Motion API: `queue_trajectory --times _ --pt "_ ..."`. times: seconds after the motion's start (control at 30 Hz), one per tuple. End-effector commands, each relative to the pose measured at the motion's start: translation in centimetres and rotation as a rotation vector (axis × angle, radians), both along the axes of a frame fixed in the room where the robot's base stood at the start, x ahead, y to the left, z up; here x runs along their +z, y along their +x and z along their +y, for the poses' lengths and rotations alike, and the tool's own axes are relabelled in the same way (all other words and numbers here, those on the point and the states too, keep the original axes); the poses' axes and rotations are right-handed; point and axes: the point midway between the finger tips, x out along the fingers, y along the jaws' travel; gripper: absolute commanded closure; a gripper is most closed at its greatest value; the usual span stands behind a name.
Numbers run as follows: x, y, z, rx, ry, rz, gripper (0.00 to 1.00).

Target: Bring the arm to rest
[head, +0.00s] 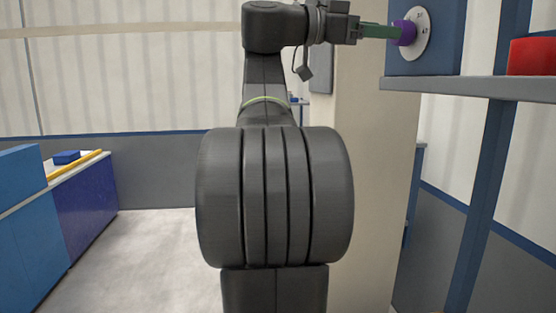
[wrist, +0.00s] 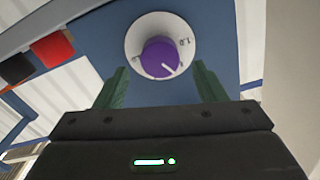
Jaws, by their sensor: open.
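My gripper (head: 381,31) is at the upper right of the head view, level and pointing right at a purple knob (head: 404,33) on a white round dial. In the wrist view its two green fingers (wrist: 158,86) stand apart, one on each side below the purple knob (wrist: 159,57). Nothing is held between them there. The white dial (wrist: 160,42) with small markings sits on a blue panel (wrist: 205,20). In the head view the fingertips overlap the knob's left edge; whether they touch it I cannot tell. My arm is raised and bent.
A grey shelf (head: 470,85) on blue posts is at the right, below the panel, with a red object (head: 533,56) on it. A beige pillar (head: 375,180) stands behind my arm. A blue bench (head: 75,205) with a yellow bar (head: 75,165) is at the left. The floor between is clear.

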Motion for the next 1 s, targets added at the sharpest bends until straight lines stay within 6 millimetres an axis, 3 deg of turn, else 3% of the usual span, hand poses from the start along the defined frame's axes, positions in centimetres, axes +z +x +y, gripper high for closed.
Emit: queue_trajectory --times 0.13,0.37,0.8,1.0 --pt "0.1 0.3 -2.1 -0.002 0.000 0.002 0.36" --pt "0.0 0.5 -3.6 0.000 0.000 0.001 0.36" --pt "-0.1 0.5 -3.4 0.001 -0.001 0.007 0.36" --pt "-0.2 0.4 -1.7 0.004 0.000 0.000 0.36"
